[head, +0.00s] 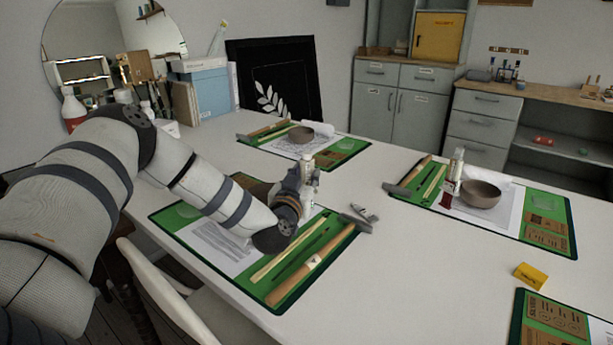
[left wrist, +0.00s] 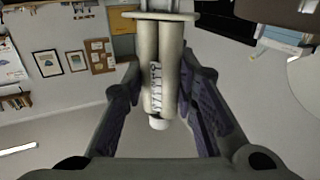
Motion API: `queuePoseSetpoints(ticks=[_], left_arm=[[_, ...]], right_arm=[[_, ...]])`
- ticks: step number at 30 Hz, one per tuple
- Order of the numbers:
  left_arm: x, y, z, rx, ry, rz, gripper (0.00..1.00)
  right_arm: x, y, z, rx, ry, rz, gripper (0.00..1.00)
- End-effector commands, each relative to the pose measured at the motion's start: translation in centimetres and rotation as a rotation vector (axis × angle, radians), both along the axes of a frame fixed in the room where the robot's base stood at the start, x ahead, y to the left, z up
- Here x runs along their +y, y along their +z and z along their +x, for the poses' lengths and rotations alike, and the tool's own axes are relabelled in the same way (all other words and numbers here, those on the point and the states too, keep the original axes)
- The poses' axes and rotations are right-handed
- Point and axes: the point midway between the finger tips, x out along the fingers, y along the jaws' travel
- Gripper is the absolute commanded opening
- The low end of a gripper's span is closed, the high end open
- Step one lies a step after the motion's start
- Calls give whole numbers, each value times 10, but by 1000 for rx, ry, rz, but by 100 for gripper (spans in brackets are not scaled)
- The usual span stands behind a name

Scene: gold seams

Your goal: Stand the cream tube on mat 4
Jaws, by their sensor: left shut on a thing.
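My left gripper (head: 304,186) is above the near-left green mat (head: 166,222). It is shut on the cream tube, a pale twin-barrelled piece with a printed label; the tube (left wrist: 160,60) fills the middle of the left wrist view between the two dark fingers. In the head view only part of the tube (head: 308,164) shows past the fingers. Other green mats are at the back (head: 250,143), at the right (head: 566,244) and at the lower right (head: 521,308). I cannot read which mat is number 4. My right gripper is not in view.
A grey bowl (head: 480,194) and a white bottle (head: 456,165) are on the right mat. Another bowl (head: 301,134) is on the back mat. The table's middle is mostly clear.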

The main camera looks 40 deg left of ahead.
Motion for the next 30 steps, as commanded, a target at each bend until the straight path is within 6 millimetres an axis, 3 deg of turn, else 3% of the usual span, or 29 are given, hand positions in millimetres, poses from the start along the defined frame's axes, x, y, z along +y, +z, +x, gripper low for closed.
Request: queuePoseSetpoints(ticks=[12,13,15,24,28,30], left_arm=[[0,-13,0,5,0,-1,0],[0,-14,0,6,-1,-1,31],[0,-14,-1,7,-1,-2,46],[0,-13,-1,8,0,-1,46],[1,1,-1,3,1,-3,46],[-6,2,-11,4,-2,-2,46]], right_arm=[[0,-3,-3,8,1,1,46],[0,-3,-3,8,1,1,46],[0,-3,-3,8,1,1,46],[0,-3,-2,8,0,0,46],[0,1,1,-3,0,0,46],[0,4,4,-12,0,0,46]])
